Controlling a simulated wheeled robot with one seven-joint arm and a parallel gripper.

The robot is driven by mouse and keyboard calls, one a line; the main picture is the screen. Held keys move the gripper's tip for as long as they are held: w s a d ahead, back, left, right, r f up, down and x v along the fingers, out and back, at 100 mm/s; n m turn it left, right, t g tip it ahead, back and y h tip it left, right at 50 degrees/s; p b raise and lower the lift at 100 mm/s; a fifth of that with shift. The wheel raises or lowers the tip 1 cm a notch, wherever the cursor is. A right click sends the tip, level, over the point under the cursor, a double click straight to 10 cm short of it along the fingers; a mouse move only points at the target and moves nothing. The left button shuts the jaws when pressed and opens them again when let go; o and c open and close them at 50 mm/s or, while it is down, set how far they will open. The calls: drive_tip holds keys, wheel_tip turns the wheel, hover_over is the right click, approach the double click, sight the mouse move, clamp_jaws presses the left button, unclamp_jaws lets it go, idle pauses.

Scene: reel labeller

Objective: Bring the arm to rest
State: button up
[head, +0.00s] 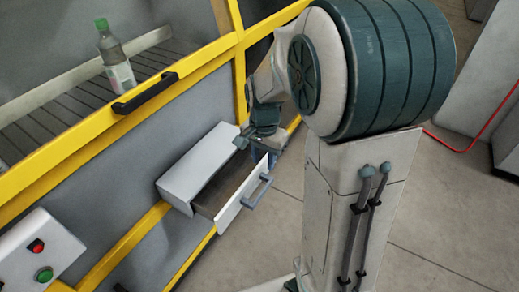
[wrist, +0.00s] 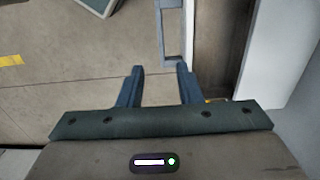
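My gripper (wrist: 162,72) shows in the wrist view with its two fingers spread apart and nothing between them; floor shows beyond them.
The yellow-framed machine (head: 180,70) fills the left side, with a black handle (head: 145,92). A green-capped bottle (head: 116,65) stands behind its frame. A control box (head: 38,250) has red and green buttons. A red cable (head: 470,145) lies on the floor at right. Open floor lies below the drawer.

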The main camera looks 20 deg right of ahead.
drive_tip(key=s+a+r+n+t+p, duration=0.1)
drive_tip(key=s+r+n+t+p, duration=0.1)
drive_tip(key=s+r+n+p, duration=0.6)
drive_tip(key=s+r+n, duration=0.1)
drive_tip(key=s+r, duration=0.4)
drive_tip(key=r, duration=0.2)
drive_tip(key=shift+s+a+r+t, duration=0.25)
drive_tip(key=shift+a+r+t, duration=0.1)
drive_tip(key=shift+t, duration=0.05)
idle(1.5)
